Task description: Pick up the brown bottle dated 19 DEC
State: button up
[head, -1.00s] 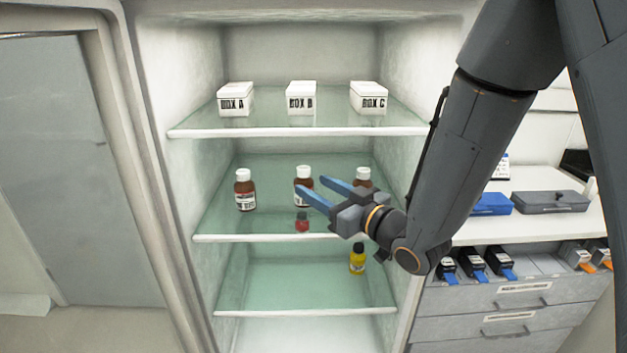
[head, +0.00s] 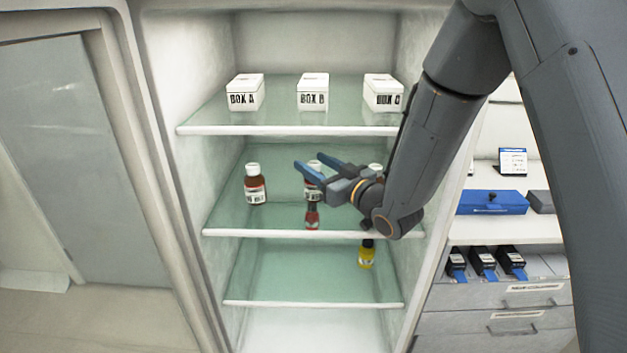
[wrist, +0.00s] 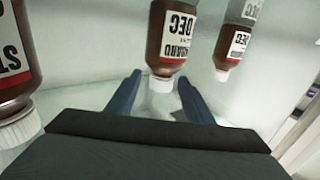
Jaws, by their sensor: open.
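Three brown bottles with white caps stand on the middle glass shelf: a left one (head: 255,188), a middle one (head: 311,187) and a right one (head: 376,168), mostly hidden behind my gripper. My gripper (head: 308,159) is open and empty, its blue fingers reaching toward the middle bottle and partly covering it. The wrist view shows bottles upside down. There the middle bottle (wrist: 173,35), labelled STANDARD and DEC, is just beyond the open fingertips (wrist: 161,78). A nearer bottle (wrist: 14,60) is at left, another (wrist: 232,45) reads DEC at right.
A small red bottle (head: 312,216) stands near the middle shelf's front edge, below my gripper. A yellow bottle (head: 366,257) is on the lower shelf. BOX A (head: 245,92), BOX B (head: 313,92) and BOX C (head: 383,93) stand on the upper shelf (head: 290,130).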

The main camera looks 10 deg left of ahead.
jog(key=shift+w+a, duration=0.1)
jog(key=shift+a, duration=0.1)
grip_shut()
jog(key=shift+d+r, duration=0.1)
jog(key=shift+r, duration=0.1)
